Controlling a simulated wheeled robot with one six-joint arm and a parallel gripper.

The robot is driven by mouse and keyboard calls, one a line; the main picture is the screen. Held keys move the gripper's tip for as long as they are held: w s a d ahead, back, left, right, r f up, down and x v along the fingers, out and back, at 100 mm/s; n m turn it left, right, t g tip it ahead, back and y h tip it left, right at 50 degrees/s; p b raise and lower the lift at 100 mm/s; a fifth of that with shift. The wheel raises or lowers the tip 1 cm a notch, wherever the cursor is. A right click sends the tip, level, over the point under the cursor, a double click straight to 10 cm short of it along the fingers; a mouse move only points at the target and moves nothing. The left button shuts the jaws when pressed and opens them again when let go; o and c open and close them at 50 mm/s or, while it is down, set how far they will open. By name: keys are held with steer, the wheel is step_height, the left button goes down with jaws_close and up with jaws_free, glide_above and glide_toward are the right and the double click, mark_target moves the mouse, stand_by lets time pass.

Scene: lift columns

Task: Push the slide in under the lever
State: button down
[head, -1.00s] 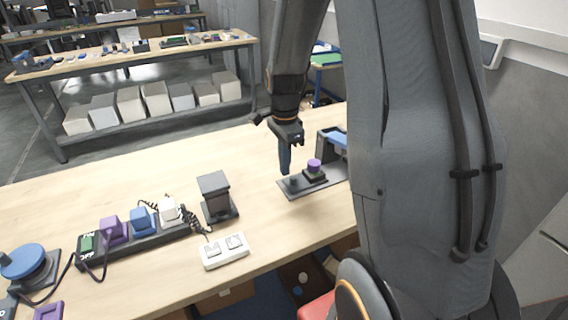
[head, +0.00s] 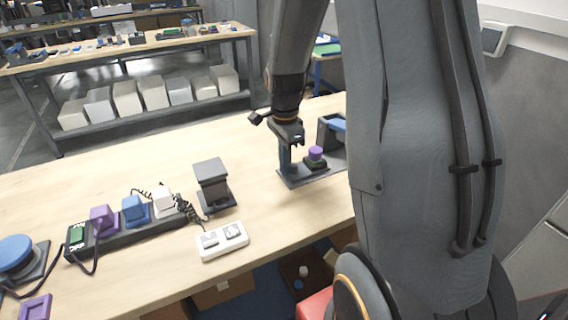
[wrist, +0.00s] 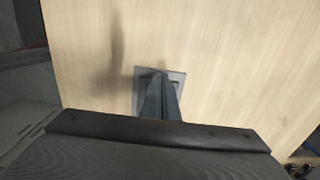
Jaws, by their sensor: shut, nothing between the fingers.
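A dark base plate (head: 296,181) lies on the bench, partly hidden by my arm on the right. The slide, a dark block with a purple knob (head: 315,153), sits on the plate. To its right is a dark frame with a blue lever (head: 338,125), partly hidden by my arm. My gripper (head: 287,172) is shut and empty, pointing down at the plate's left end, left of the slide. I cannot tell whether it touches the plate. In the wrist view the shut fingers (wrist: 159,98) cover most of the grey plate (wrist: 143,71), and the slide is hidden.
A dark column block (head: 212,180) stands left of the plate. A white two-button box (head: 222,241) sits near the front edge. A strip with coloured plugs (head: 135,226) and a blue round button (head: 15,252) are further left. Bare wood lies behind them.

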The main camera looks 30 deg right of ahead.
mark_target(316, 149)
steer(key=shift+d, duration=0.45)
steer(key=shift+d+p, duration=0.75)
steer(key=shift+d, duration=4.2)
steer(key=shift+a, duration=0.3)
steer(key=shift+p, duration=0.3)
steer(key=shift+r+p, duration=2.25)
steer(key=shift+r, duration=0.8)
